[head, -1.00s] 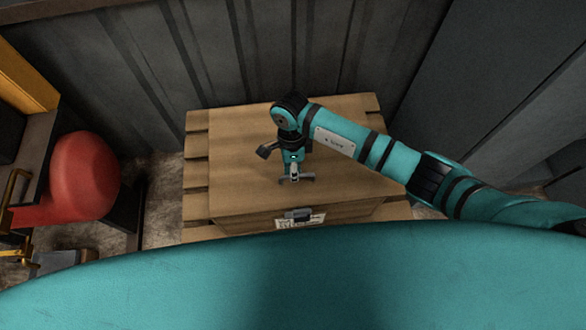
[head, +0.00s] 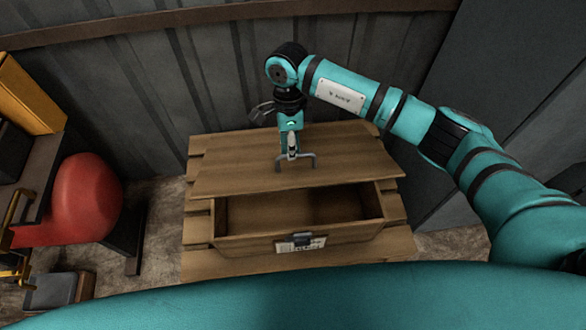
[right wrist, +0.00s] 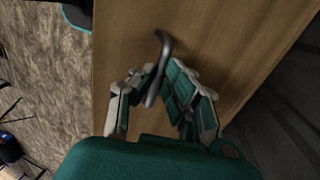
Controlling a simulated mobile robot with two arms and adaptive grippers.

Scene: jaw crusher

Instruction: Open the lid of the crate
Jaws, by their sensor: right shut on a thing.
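The wooden crate (head: 345,243) stands on a slatted wooden pallet. Its lid (head: 235,170) is tilted up at the front, and the crate's open inside shows below the lid's front edge. The lid has a grey bar handle (head: 313,160), which also shows in the right wrist view (right wrist: 164,48). My right gripper (head: 293,157) is shut on this handle, with its fingers around it in the right wrist view (right wrist: 153,92). A dark latch with a paper label (head: 287,246) is on the crate's front. My left gripper is not in view.
The pallet (head: 197,225) sticks out around the crate. A grey corrugated wall (head: 130,95) is close behind, and dark panels (head: 500,90) stand at the right. A red rounded object (head: 85,195) is at the left, beside yellow and dark equipment.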

